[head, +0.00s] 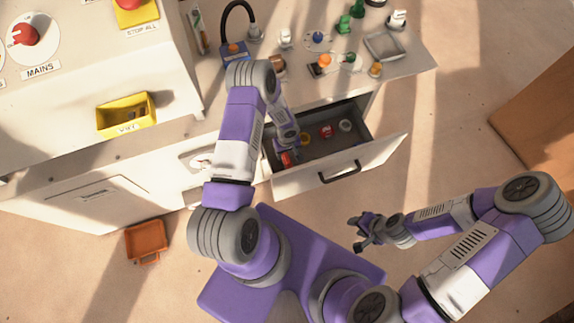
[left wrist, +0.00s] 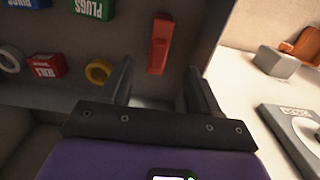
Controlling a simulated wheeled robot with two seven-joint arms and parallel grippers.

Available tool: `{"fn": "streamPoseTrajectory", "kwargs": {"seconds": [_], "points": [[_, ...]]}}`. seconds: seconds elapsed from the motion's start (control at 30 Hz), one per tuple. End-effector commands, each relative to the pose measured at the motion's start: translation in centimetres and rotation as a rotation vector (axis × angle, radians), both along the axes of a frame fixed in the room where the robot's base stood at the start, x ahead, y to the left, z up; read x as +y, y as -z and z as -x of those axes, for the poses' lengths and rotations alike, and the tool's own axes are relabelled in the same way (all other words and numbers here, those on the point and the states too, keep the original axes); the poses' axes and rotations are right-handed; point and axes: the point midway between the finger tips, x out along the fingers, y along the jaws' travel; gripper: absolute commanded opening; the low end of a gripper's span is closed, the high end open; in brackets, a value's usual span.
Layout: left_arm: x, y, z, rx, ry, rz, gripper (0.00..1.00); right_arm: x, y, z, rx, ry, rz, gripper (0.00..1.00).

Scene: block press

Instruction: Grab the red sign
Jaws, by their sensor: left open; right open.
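The red sign (left wrist: 158,44) looks like a narrow red tag lying in the open drawer, close to the drawer's wall. In the head view the red sign (head: 286,159) shows at the drawer's left end, partly hidden by my left gripper. My left gripper (head: 294,150) reaches down into the drawer at that end. In the left wrist view its two fingers (left wrist: 162,82) are apart, with the sign just beyond the gap between the tips. Nothing is between the fingers. My right gripper (head: 362,232) is open and empty, in front of the drawer and to its right.
The grey drawer (head: 372,160) also holds a red block (left wrist: 47,66), a green block (left wrist: 92,9), a yellow ring (left wrist: 98,71) and a pale ring (left wrist: 11,60). The drawer's walls stand close around my left gripper. An orange tray (head: 146,238) lies on the floor.

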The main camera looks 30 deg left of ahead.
Motion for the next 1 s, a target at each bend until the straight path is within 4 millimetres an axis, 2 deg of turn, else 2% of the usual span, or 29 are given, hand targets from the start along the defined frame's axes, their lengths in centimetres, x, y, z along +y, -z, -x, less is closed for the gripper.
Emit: {"fn": "streamPoseTrajectory", "kwargs": {"seconds": [0.03, 0.17, 0.37, 0.7, 0.8, 1.0], "points": [[0.0, 0.9, 0.0, -0.001, 0.0, -0.001, 0.62, 0.0, 0.9, 0.0, 0.0, 0.0, 0.0, 0.41], [0.0, 1.5, 0.0, 0.0, 0.0, 0.0, 0.62, 0.0, 1.4, 0.0, -0.001, 0.0, 0.0, 0.41], [0.0, 3.5, 0.0, 0.001, 0.0, 0.001, 0.62, 0.0, 2.1, 0.0, -0.001, -0.001, 0.0, 0.41], [-0.1, 8.2, 0.0, 0.0, 0.0, 0.0, 0.62, 0.0, 4.1, 0.0, -0.001, 0.0, 0.0, 0.41], [-0.1, 8.8, 0.0, 0.0, 0.0, 0.0, 0.62, 0.0, 4.3, 0.0, 0.0, 0.0, 0.0, 0.41], [-0.1, 8.8, -0.1, -0.002, 0.0, -0.001, 0.62, 0.0, 4.2, 0.0, 0.0, 0.0, 0.0, 0.41]]}}
